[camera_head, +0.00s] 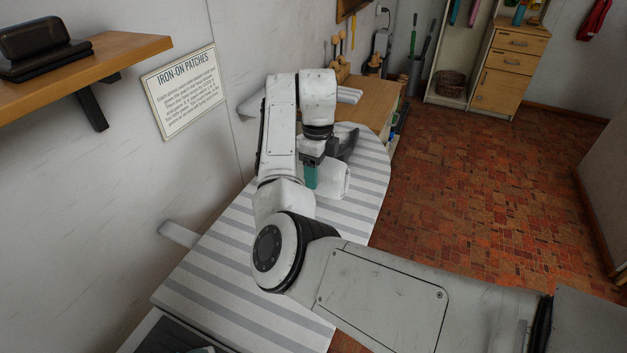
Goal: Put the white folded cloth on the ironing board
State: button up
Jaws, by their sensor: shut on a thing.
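The ironing board (222,262) has a grey-and-white striped cover and runs from the lower left to the upper middle. My gripper (328,172) is over its far part, pointing down. It is shut on the white folded cloth (338,183), a rounded white bundle. The cloth is at the board's surface or just above it; I cannot tell if it touches. A teal piece shows at the gripper's near side. My arm hides part of the board and of the cloth.
A wooden shelf (128,50) with a dark object on it juts from the left wall, beside an "IRON-ON PATCHES" sign (183,90). A wooden counter (378,100) stands beyond the board. A drawer cabinet (508,72) is at the back. The red-brown floor at right is clear.

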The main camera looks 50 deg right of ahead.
jog(key=shift+w+d+f, duration=0.15)
jog(key=shift+w+f, duration=0.5)
jog(key=shift+f, duration=0.1)
jog(key=shift+f+p, duration=0.6)
jog(key=shift+f, duration=1.05)
jog(key=shift+f, duration=0.15)
jog(key=o, duration=1.1)
jog(key=shift+c, duration=0.2)
notch_tip(320, 180, up, 12)
jog(key=shift+r+b, duration=0.2)
jog(key=shift+b, duration=0.95)
